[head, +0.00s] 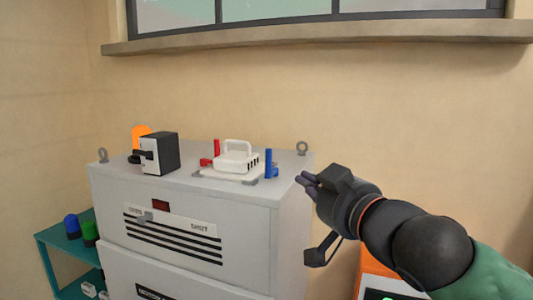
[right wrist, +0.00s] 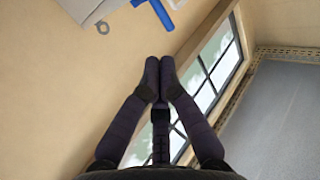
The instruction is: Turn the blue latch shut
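The blue latch (head: 268,163) stands upright at the right end of the white handled unit (head: 236,160) on top of the grey cabinet. A small blue piece shows at its foot. In the right wrist view the blue latch (right wrist: 162,14) is at the top edge, partly cut off. My right gripper (head: 306,180) is to the right of the cabinet top, apart from the latch. In the right wrist view its fingertips (right wrist: 159,68) are together with nothing between them. My left gripper is not in view.
A red latch (head: 216,152) stands at the unit's left end. A black and white box (head: 160,154) and an orange lamp (head: 141,131) are further left on the grey cabinet (head: 190,236). A lifting eye (head: 302,148) is at its back right corner. A teal shelf (head: 58,236) stands left.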

